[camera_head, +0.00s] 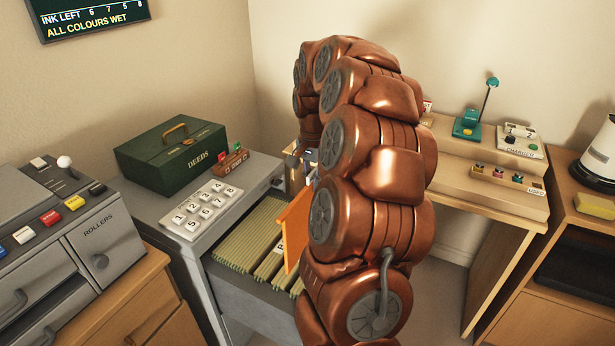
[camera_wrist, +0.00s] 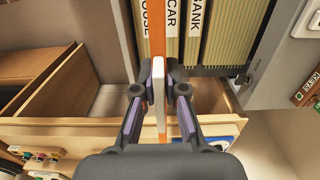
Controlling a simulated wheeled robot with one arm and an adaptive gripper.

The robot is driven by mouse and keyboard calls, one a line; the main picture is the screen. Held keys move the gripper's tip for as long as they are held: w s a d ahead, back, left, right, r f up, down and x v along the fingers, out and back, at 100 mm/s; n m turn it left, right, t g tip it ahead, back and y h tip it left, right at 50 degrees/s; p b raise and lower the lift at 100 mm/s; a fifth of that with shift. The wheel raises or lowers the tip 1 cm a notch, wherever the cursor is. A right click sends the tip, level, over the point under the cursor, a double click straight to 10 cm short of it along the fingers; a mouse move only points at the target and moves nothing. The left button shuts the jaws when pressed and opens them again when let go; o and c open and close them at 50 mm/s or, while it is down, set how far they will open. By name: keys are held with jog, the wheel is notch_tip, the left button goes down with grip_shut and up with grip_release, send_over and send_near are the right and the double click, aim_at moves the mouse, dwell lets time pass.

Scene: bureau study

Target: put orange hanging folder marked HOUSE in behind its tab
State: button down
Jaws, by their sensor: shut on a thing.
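The orange hanging folder (camera_head: 294,235) stands upright and slightly tilted over the open file drawer in the head view. Its lower part reaches down to the row of files. In the wrist view, my gripper (camera_wrist: 158,88) is shut on the folder, whose narrow edge shows between the fingers. The white HOUSE tab (camera_wrist: 149,15), partly cut off, stands among the files beside the CAR tab (camera_wrist: 172,18) and the BANK tab (camera_wrist: 195,18). The folder lines up close to the HOUSE and CAR tabs.
A wooden desk (camera_head: 490,190) stands to the right. The ROLLERS machine (camera_head: 100,240) is at left. Pale green files (camera_head: 245,240) fill the drawer.

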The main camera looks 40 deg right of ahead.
aim_at(313, 196)
jog(key=shift+s+f+b, duration=0.1)
jog(key=shift+f+b, duration=0.4)
jog(key=shift+f, duration=1.8)
jog(key=shift+a, duration=0.2)
notch_tip(313, 196, down, 19)
jog(key=b, duration=0.8)
jog(key=c, duration=1.2)
grip_release()
jog(key=shift+o, duration=0.2)
jog(key=shift+r, duration=0.1)
